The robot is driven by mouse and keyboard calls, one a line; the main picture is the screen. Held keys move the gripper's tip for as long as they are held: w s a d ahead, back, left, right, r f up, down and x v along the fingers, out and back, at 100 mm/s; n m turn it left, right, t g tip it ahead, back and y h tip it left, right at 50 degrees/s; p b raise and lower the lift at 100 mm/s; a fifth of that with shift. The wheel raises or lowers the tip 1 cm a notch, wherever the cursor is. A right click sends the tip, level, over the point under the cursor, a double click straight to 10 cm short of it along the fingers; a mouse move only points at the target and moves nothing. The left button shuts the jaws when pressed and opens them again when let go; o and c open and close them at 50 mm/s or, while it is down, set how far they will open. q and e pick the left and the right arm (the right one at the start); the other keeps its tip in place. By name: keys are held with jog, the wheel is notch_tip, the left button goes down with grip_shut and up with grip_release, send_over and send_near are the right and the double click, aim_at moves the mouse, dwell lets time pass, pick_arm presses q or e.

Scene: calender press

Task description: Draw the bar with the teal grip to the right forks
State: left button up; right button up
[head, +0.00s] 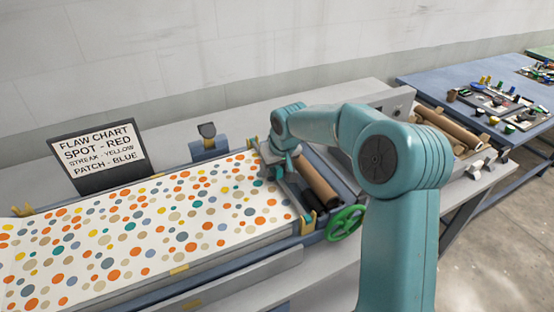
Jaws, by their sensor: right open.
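My right gripper (272,172) is open and points down at the right end of the dotted sheet (150,230), beside the brown roller (318,184). Yellow forks (307,222) stand at the near right corner of the press bed, and a small yellow piece shows at the far right corner. My left gripper is not in view.
A flaw chart sign (98,152) stands behind the sheet. A green handwheel (346,222) is at the near right of the press. A blue table (440,82) with small parts stands at the back right.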

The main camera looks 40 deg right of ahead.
jog(key=b+v, duration=0.1)
jog(key=v, duration=1.5)
jog(key=shift+s+a, duration=0.1)
jog(key=shift+s, duration=0.05)
